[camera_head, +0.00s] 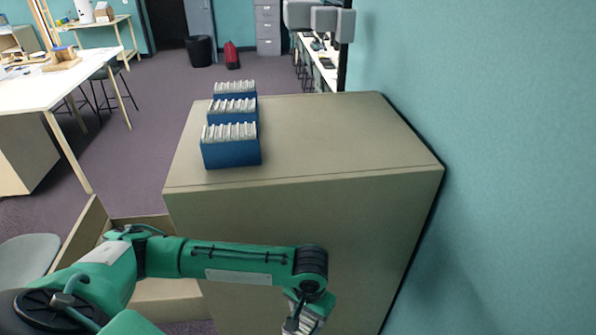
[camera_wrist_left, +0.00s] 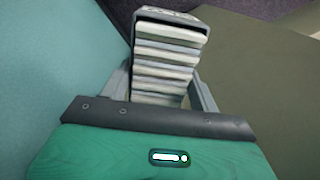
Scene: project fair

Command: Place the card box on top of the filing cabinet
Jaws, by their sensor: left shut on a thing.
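The filing cabinet (camera_head: 340,140) is beige and stands against the teal wall, with a broad flat top. My left gripper (camera_head: 303,322) is low in front of the cabinet, below its top, at the bottom edge of the head view. In the left wrist view it is shut on a card box (camera_wrist_left: 172,14), a dark-rimmed box filled with a row of pale cards. In the head view the held box is not clearly visible. My right gripper is not in view.
Several blue boxes of cards stand in a row along the cabinet top's left side, the nearest one (camera_head: 231,152) close to the front edge. The middle and right of the top are clear. An open drawer (camera_head: 160,290) juts out at the lower left.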

